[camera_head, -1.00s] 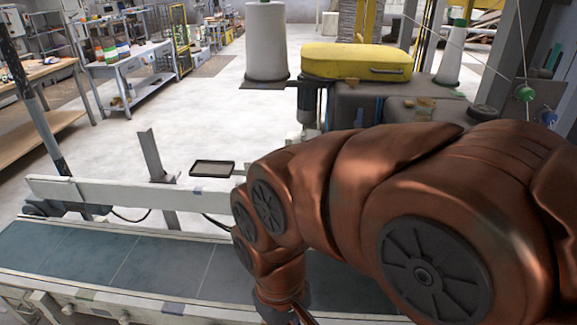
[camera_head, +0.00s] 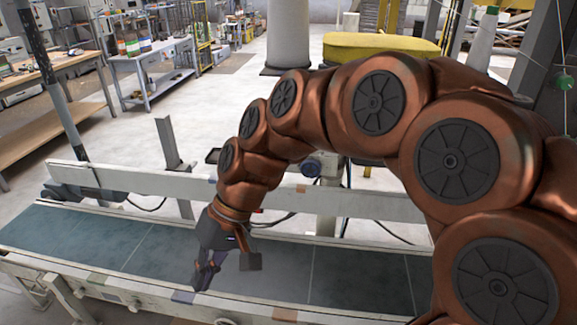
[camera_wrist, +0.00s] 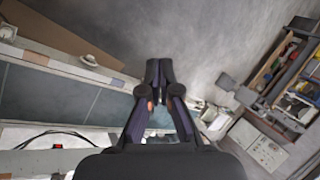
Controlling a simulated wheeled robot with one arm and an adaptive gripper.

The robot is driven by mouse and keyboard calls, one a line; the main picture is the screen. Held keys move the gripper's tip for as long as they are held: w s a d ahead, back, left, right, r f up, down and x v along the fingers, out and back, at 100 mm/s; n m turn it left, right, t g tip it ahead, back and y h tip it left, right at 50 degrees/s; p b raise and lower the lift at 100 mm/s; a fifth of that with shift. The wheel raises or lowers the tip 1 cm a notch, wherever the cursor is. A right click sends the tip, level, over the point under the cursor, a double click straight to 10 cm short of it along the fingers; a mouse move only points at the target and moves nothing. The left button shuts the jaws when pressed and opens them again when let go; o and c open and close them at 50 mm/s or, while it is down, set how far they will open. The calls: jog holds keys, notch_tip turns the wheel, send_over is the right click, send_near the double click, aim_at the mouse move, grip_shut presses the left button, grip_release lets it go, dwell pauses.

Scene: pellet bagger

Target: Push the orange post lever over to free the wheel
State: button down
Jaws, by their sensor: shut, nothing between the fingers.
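I cannot make out the orange post lever or the wheel in either view. My gripper (camera_head: 205,275) points down over the near side of the conveyor belt, left of the middle in the head view. Its fingers are shut and empty. In the wrist view the dark fingertips (camera_wrist: 158,70) meet at the middle of the picture. A small orange-red spot shows by the left finger there, too small to identify. My copper-coloured arm covers much of the right side of the head view.
The conveyor belt (camera_head: 330,270) runs across the front, with a pale rail (camera_head: 375,206) behind it. A grey upright post (camera_head: 168,145) stands behind the rail. A yellow cover (camera_head: 375,45) is at the back. A workbench (camera_head: 150,58) stands back left. Open floor lies between.

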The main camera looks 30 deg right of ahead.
jog(key=w+d+r+m+t+y+b, duration=0.1)
jog(key=w+d+m+t+y+b, duration=0.15)
jog(key=w, duration=0.85)
jog(key=w+d+m+t+y+b, duration=0.1)
jog(key=w+d+t+y+b, duration=0.25)
jog(key=w, duration=0.75)
jog(key=w+d+f+m+t+b, duration=0.1)
jog(key=w+d+m+t+b, duration=0.1)
jog(key=w+d, duration=0.45)
jog(key=w+d+f+m+t+h+b, duration=0.1)
jog(key=w+d+f+m+t, duration=0.15)
jog(key=d, duration=0.55)
jog(key=w+d+f+m+t+b, duration=0.1)
jog(key=w+d+f+t+b, duration=0.15)
jog(key=d, duration=0.55)
jog(key=d+f+m+t+h+b, duration=0.1)
jog(key=d+f, duration=0.4)
jog(key=d, duration=0.6)
jog(key=d+f+m+t+h+b, duration=0.1)
jog(key=d+f+m+t+h, duration=0.3)
jog(key=d, duration=0.7)
jog(key=shift+s+d+f+m+h, duration=0.4)
jog(key=shift+f+m+h, duration=0.2)
jog(key=shift+f+h, duration=0.25)
jog(key=shift+r, duration=0.15)
